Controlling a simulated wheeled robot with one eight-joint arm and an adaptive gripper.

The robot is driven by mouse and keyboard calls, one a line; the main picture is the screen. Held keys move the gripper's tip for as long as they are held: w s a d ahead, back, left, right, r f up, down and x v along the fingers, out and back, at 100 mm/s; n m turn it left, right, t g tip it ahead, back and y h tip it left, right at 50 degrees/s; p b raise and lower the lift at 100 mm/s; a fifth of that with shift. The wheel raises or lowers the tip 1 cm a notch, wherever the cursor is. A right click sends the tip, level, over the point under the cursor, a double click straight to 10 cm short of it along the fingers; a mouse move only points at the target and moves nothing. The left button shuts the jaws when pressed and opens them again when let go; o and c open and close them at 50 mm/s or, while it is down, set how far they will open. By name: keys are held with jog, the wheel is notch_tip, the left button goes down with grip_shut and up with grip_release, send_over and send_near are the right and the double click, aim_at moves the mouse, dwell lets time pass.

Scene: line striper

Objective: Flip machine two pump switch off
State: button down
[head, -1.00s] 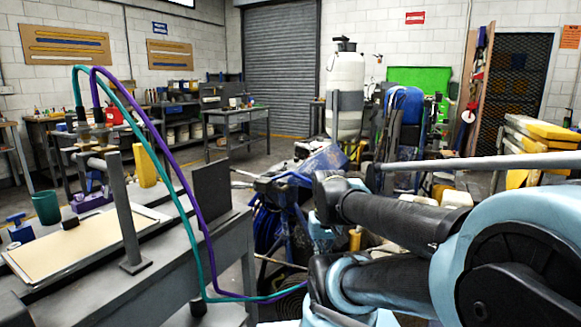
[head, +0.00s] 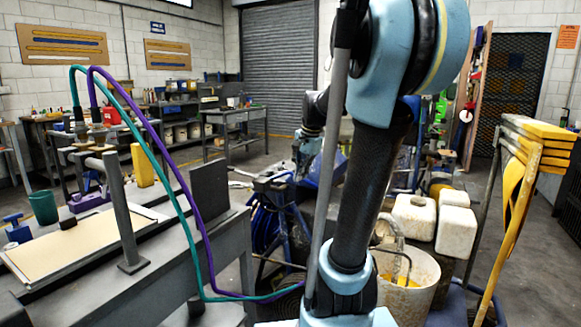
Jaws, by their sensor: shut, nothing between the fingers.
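A blue line-striping machine (head: 275,185) with coiled blue hose (head: 264,218) stands right of the grey bench, partly behind my arm. I cannot tell whether it is machine two, and no pump switch can be made out. My arm rises in front of the camera and bends over at the top. Its far wrist part shows beyond the upright link, above the blue machine. My gripper's fingers cannot be made out; they are hidden or too small to see.
A grey bench (head: 223,222) with a teal and a purple hose (head: 180,187) fills the left. A bucket (head: 408,285), white jugs (head: 414,220) and a yellow-topped rack (head: 540,130) stand at right. Open floor leads to the roller shutter (head: 281,65).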

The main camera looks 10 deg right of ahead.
jog(key=w+d+m+y, duration=0.1)
jog(key=w+m, duration=0.4)
jog(key=w, duration=0.9)
jog(key=w+d+f+m, duration=0.1)
jog(key=w+d+m, duration=0.2)
jog(key=w, duration=1.2)
jog(key=w+d+m+t+y, duration=0.1)
jog(key=w+d+m, duration=0.1)
jog(key=w+m, duration=0.7)
jog(key=w, duration=0.6)
jog(key=shift+d+f+y, duration=0.25)
jog(key=shift+f+y, duration=0.05)
jog(key=shift+f, duration=0.05)
jog(key=x, duration=1)
